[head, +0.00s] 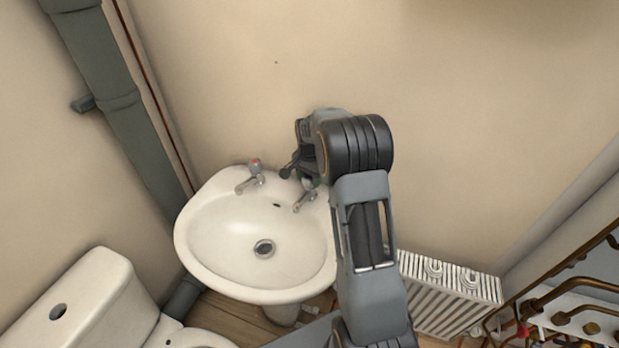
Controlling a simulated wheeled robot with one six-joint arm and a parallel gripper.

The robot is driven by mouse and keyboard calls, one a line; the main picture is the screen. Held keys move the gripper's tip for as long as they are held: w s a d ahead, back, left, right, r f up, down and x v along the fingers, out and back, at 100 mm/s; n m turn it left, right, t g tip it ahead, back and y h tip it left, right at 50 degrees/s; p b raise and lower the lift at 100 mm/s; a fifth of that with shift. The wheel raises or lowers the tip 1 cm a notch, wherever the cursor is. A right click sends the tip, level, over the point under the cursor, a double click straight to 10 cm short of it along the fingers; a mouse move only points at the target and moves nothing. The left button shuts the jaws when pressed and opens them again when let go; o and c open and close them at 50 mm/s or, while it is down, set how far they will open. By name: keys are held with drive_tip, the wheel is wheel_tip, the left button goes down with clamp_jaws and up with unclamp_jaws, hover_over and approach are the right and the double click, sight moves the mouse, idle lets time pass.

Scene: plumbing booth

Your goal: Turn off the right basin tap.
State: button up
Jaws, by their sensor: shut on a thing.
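The white basin (215,240) stands against the wall, with two chrome taps on its back edge. The left tap (251,178) has a red-marked top and stands clear. The right tap (305,200) is partly hidden; its spout points down and left into the bowl. My gripper (300,172) is at the top of the right tap, reached from above and the right. It is shut on the tap's head, which is mostly covered by the gripper. No water stream is visible below either spout.
A white toilet (90,300) stands at the lower left. A grey vertical pipe (115,95) runs up the left corner. A white radiator (445,295) is on the wall right of the basin. Copper pipes (580,300) are at the lower right. The wall above the basin is clear.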

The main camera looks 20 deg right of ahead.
sight(310, 178)
drive_tip(key=o, duration=0.9)
drive_tip(key=shift+r, duration=0.15)
wheel_tip(310, 178, up, 14)
drive_tip(key=shift+f, duration=0.2)
idle(0.3)
drive_tip(key=f+n, duration=0.1)
drive_tip(key=s+f+n, duration=0.1)
drive_tip(key=f, duration=0.1)
drive_tip(key=shift+s+a+f+n, duration=0.15)
drive_tip(key=shift+a+n, duration=0.05)
drive_tip(key=shift+n, duration=0.2)
drive_tip(key=s+a+n+t, duration=0.1)
drive_tip(key=s+a+n, duration=0.2)
drive_tip(key=s, duration=0.4)
drive_tip(key=s+a+r+n+t, duration=0.1)
drive_tip(key=s+a+n, duration=0.2)
drive_tip(key=s, duration=0.5)
drive_tip(key=s+a+n+t, duration=0.1)
drive_tip(key=s+a+n, duration=0.1)
drive_tip(key=s+a, duration=0.3)
drive_tip(key=shift+s+r+n+t, duration=0.15)
drive_tip(key=shift+s+r+n, duration=0.05)
drive_tip(key=shift+s, duration=0.65)
drive_tip(key=shift+s+r+n+t, duration=0.15)
drive_tip(key=shift+s+r+n, duration=0.05)
drive_tip(key=shift+s, duration=0.6)
